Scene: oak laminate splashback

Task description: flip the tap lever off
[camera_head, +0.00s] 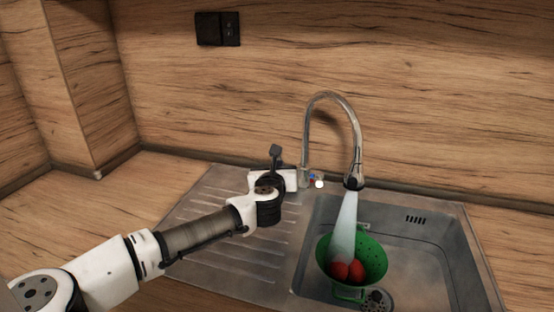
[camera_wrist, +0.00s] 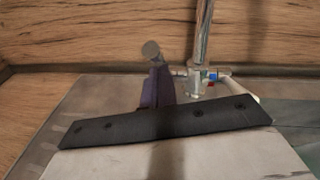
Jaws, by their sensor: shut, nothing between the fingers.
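The chrome tap (camera_head: 335,98) arches over the sink, and a stream of water (camera_head: 344,225) runs from its spout. At its base is the lever area with red and blue marks and a pale round end (camera_head: 319,184); these marks also show beside the tap's foot in the wrist view (camera_wrist: 211,83). The lever's exact angle is too small to tell. My gripper (camera_head: 276,149) is to the left of the tap base, apart from it, with dark fingers pointing up. In the wrist view the fingers (camera_wrist: 152,52) look shut together and empty, left of the tap column.
A green colander (camera_head: 373,258) with red items (camera_head: 347,270) stands in the steel sink basin (camera_head: 430,270) under the water. The ribbed drainboard (camera_head: 215,225) lies below my arm. A wooden splashback (camera_head: 200,100) with a black socket (camera_head: 218,29) rises behind.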

